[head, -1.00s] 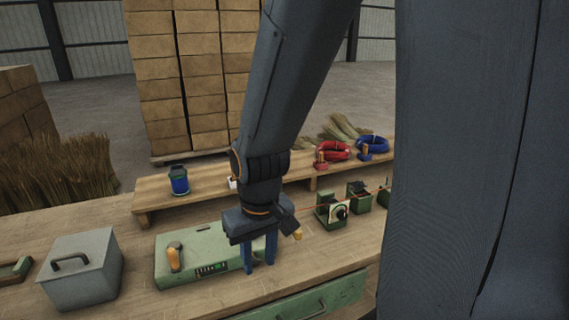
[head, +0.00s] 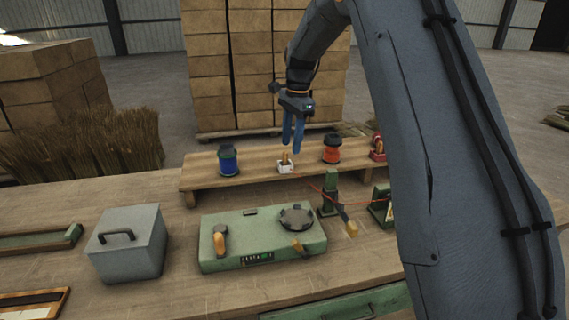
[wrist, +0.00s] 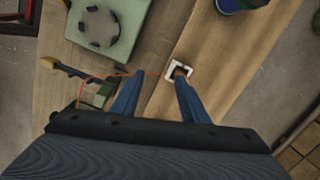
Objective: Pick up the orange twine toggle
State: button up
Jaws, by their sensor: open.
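The orange twine toggle (head: 285,157) stands upright in a small white holder (head: 286,168) on the raised wooden shelf. My gripper (head: 291,148) is open and points down just above it, with blue fingers apart and nothing between them. In the wrist view the white holder (wrist: 171,84) lies beyond the fingertips, nearer the right finger, which partly covers the toggle (wrist: 181,71). A thin red twine runs left from the holder past the left fingertip. I cannot tell whether a finger touches the toggle.
On the shelf (head: 200,182), a blue spool (head: 228,160) stands left and a red-orange spool (head: 331,149) right of the holder. Below are a green machine (head: 225,262) with a black round plate, a green post (head: 329,190) and a grey box (head: 140,258).

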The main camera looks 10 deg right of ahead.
aim_at(285, 152)
jog(key=w+m, duration=0.3)
jog(key=w, duration=0.2)
jog(key=shift+w+a+f+p, duration=0.15)
jog(key=shift+f+p, duration=0.65)
jog(key=shift+f, duration=1.05)
jog(key=shift+s+a+f+p, duration=0.1)
jog(key=shift+a+f+p, duration=0.15)
jog(key=shift+f+p, duration=1.1)
jog(key=shift+f+b, duration=0.5)
jog(key=shift+b, duration=0.05)
jog(key=shift+c, duration=0.5)
grip_shut()
